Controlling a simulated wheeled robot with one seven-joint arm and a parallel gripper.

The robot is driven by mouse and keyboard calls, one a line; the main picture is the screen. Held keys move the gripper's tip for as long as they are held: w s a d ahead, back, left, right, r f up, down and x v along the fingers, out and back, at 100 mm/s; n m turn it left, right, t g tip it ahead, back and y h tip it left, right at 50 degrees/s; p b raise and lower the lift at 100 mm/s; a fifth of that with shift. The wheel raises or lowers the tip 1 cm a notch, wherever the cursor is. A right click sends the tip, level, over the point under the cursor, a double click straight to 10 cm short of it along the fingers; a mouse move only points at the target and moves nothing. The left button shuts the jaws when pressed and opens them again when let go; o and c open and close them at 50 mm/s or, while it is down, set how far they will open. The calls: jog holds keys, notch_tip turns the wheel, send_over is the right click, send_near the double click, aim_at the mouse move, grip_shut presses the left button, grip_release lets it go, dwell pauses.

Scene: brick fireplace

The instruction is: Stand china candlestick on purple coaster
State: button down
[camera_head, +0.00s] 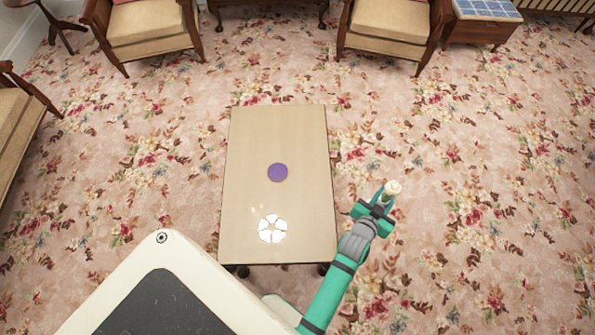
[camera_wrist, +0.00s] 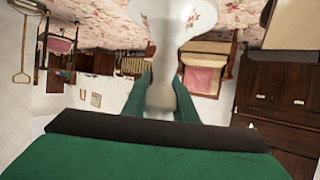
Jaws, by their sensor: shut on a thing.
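The purple coaster (camera_head: 278,172) lies flat near the middle of the light wooden table (camera_head: 250,150), with nothing on it. My gripper (camera_head: 384,196) is to the right of the table, over the carpet, apart from the coaster. It is shut on the china candlestick (camera_head: 394,187), whose pale top shows past the fingers in the head view. In the wrist view the white candlestick with a floral pattern (camera_wrist: 181,22) stands between the two green fingers, its narrow stem gripped and its wide part toward the top of the picture. Its far end is cut off there.
A white flower-shaped item or bright patch (camera_head: 271,229) is on the near part of the table; I cannot tell which. Armchairs (camera_head: 388,25) and a tiled side table (camera_head: 484,22) stand at the back. The carpet around the table is clear.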

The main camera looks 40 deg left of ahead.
jog(key=s+a+n+g+y, duration=0.2)
jog(key=a+n+y, duration=0.25)
jog(key=a, duration=1.05)
jog(key=s+a+n+g+y, duration=0.15)
jog(key=a+n+y, duration=0.3)
jog(key=a, duration=1.05)
jog(key=shift+s+a+f, duration=0.2)
jog(key=shift+a+f, duration=1.8)
jog(key=shift+a, duration=0.35)
jog(key=shift+s+a+f, duration=0.15)
jog(key=shift+a+f, duration=1.9)
jog(key=shift+a, duration=0.3)
jog(key=shift+s+a+f, duration=0.2)
jog(key=shift+a+f, duration=1.8)
jog(key=shift+a, duration=0.35)
jog(key=shift+f, duration=0.1)
jog(key=c, duration=1.4)
grip_release()
jog(key=shift+f, duration=0.1)
jog(key=shift+c, duration=0.2)
jog(key=shift+s+d, duration=0.1)
